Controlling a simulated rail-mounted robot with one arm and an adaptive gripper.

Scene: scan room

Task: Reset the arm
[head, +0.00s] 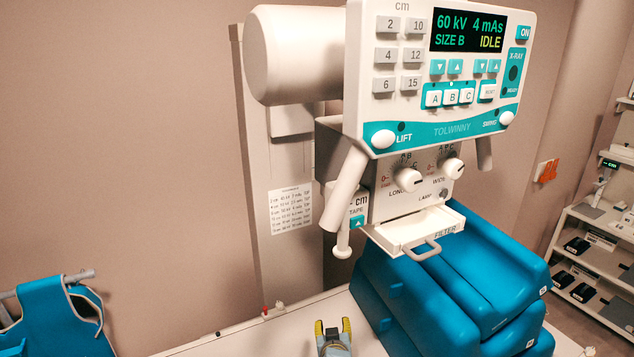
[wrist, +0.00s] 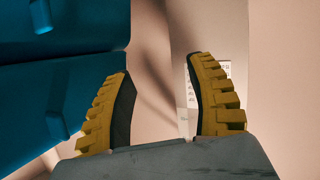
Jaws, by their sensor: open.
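My gripper (head: 333,327) shows at the bottom middle of the head view, pointing up and away over the white table. In the wrist view its two yellow ridged fingers (wrist: 158,98) stand well apart with nothing between them. The gripper is open and empty. The blue cushions (head: 440,290) are stacked to the right of it in the head view, and their blue side (wrist: 60,70) fills the left of the wrist view. Most of my arm is out of the head view.
The X-ray unit (head: 432,75) hangs above the cushions, its display reading 60 kV, 4 mAs, SIZE B, IDLE. Its filter drawer (head: 415,232) juts out with a handle. A blue apron (head: 52,318) hangs at lower left. Shelves (head: 590,270) stand at right. The table left of my gripper looks mostly clear.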

